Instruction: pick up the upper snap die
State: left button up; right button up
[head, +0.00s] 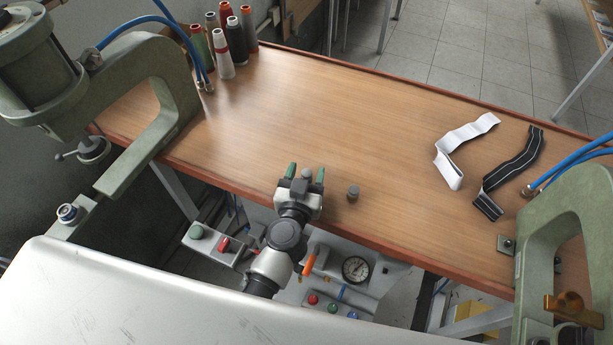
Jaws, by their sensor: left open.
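A small grey metal cylinder, which looks like the upper snap die (353,192), stands on the wooden table near its front edge. My left gripper (305,173) is over the front edge of the table, to the left of this die and apart from it. Its two green-tipped fingers are spread and point toward the back of the table. A small grey piece shows between the fingers; I cannot tell whether it is part of the gripper. My right gripper is not in view.
Green presses stand at the left (170,75) and right (545,230) of the wooden table (330,110). Thread cones (222,55) stand at the back left. A white strap (460,145) and a black strap (510,175) lie at the right. The table's middle is clear.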

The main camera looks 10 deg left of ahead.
pick_arm(q)
jog(key=shift+w, duration=0.35)
grip_shut()
jog(key=shift+s, duration=0.1)
jog(key=shift+s+r+p, duration=0.35)
jog(key=shift+r+p, duration=0.2)
jog(key=s+r, duration=0.1)
jog(key=s, duration=0.1)
jog(key=s+r+p, duration=0.1)
jog(key=s, duration=0.1)
jog(key=s+r+p, duration=0.1)
jog(key=s, duration=0.1)
jog(key=shift+s+r, duration=0.25)
jog(key=shift+r, duration=0.1)
jog(key=s+r, duration=0.3)
jog(key=s, duration=0.3)
jog(key=shift+s+r+p, duration=0.15)
jog(key=shift+s+p, duration=0.15)
jog(key=shift+s, duration=0.05)
